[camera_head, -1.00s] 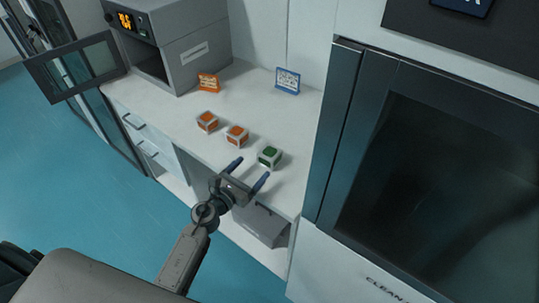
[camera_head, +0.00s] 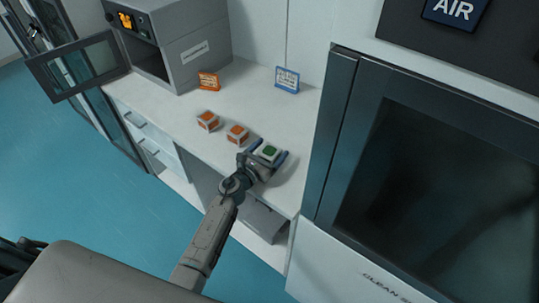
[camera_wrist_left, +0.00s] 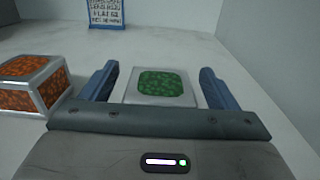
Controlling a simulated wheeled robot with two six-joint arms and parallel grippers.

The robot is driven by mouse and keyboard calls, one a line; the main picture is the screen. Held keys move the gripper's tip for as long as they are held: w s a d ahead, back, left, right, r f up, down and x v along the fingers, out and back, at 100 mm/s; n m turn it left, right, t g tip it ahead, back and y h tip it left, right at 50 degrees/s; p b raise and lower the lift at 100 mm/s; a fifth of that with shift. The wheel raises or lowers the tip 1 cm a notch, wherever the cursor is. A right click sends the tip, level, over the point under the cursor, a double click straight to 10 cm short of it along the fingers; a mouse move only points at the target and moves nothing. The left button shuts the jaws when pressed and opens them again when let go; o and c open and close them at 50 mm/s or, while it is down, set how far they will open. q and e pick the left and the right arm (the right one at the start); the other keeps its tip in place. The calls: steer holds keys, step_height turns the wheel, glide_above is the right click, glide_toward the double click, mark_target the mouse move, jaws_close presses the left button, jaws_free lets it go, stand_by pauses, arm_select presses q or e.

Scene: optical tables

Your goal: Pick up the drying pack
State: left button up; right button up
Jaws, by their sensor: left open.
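The pack with a green top (camera_head: 269,151) is a small white-edged cube on the white counter, the rightmost of three cubes. It also shows in the left wrist view (camera_wrist_left: 161,84). My left gripper (camera_head: 264,157) is open, with one blue finger on each side of the green cube. In the wrist view a gap shows between the cube and each finger. The cube's lower part is hidden behind the gripper body. Two orange-topped cubes (camera_head: 207,121) and (camera_head: 237,134) stand to its left. The nearer one also shows in the wrist view (camera_wrist_left: 30,85). My right gripper is not in view.
A grey oven (camera_head: 178,45) with its door (camera_head: 78,68) open stands at the counter's back left. An orange sign (camera_head: 208,81) and a blue sign (camera_head: 287,80) stand at the back. A dark-fronted cabinet (camera_head: 430,170) bounds the right side. The counter (camera_head: 250,105) is clear behind the cubes.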

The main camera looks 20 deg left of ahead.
arm_select(q)
steer(key=c, duration=1.1)
steer(key=shift+r, duration=0.1)
steer(key=shift+c, duration=0.2)
